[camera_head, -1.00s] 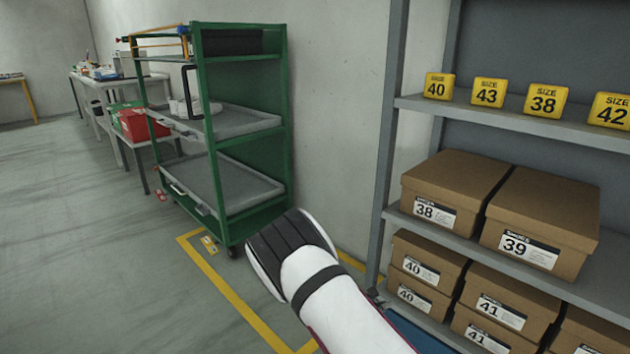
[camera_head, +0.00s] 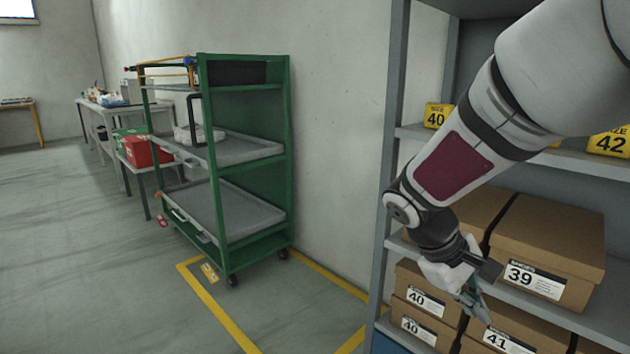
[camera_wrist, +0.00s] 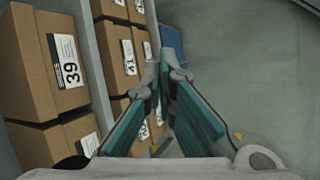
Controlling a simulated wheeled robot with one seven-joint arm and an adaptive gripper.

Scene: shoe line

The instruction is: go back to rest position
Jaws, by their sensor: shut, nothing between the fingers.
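My gripper (camera_head: 472,297) hangs at the end of my arm in front of the shoe shelf, in the head view. It overlaps the boxes on the lower shelves in the picture. In the wrist view my gripper (camera_wrist: 166,75) shows its two teal-lined fingers with their tips close together and nothing between them. The gripper is shut and empty. The box marked 39 (camera_head: 560,240) is beside it; this box also shows in the wrist view (camera_wrist: 35,60) to the left of the fingers.
The grey shelf (camera_head: 393,130) holds several brown shoe boxes and yellow size blocks, such as 40 (camera_head: 437,115). A green cart (camera_head: 288,150) stands to the left against the wall. A red box (camera_head: 146,151) is on a table behind it. The floor at left is clear.

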